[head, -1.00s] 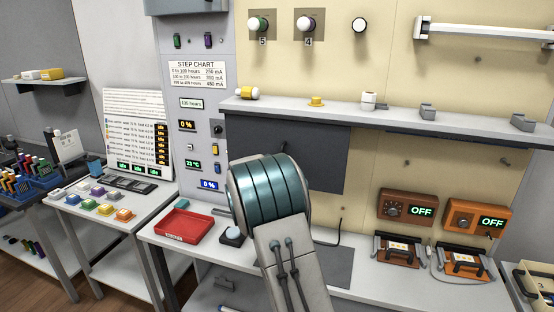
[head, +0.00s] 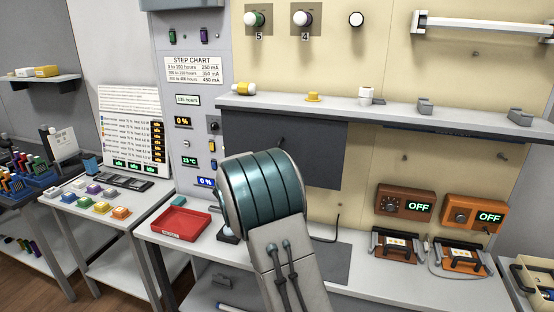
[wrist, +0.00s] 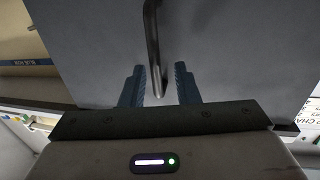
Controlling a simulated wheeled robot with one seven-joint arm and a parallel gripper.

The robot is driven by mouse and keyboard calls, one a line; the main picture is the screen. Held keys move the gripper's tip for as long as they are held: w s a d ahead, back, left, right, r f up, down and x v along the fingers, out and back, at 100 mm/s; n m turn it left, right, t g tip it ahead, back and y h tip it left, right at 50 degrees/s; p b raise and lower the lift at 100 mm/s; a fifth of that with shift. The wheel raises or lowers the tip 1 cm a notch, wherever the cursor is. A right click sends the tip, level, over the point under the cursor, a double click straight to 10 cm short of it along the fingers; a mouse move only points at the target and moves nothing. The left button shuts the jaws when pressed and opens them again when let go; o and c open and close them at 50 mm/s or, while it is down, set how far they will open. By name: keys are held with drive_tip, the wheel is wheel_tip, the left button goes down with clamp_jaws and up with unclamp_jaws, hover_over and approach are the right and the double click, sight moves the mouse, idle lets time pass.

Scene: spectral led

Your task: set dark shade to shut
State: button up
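The dark shade (head: 318,158) is a flat dark grey panel below the long shelf, against the beige back wall. My arm covers its lower left part in the head view. In the wrist view the grey panel (wrist: 225,45) fills most of the picture. A thin bent metal handle (wrist: 153,45) on it runs down between my fingers. My gripper (wrist: 158,85) is open, with blue-grey fingers on either side of the handle's lower end. Gaps show on both sides, so it is not gripped. In the head view the gripper is hidden behind my arm.
The shelf (head: 390,121) runs above the shade with small parts on it. A red tray (head: 181,224) sits on the bench to the left. A dark mat (head: 328,262) lies on the bench.

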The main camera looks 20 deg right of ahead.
drive_tip(key=b+v, duration=0.2)
drive_tip(key=v, duration=0.8)
drive_tip(key=shift+a, duration=0.2)
drive_tip(key=shift+s, duration=0.1)
drive_tip(key=shift+r, duration=0.1)
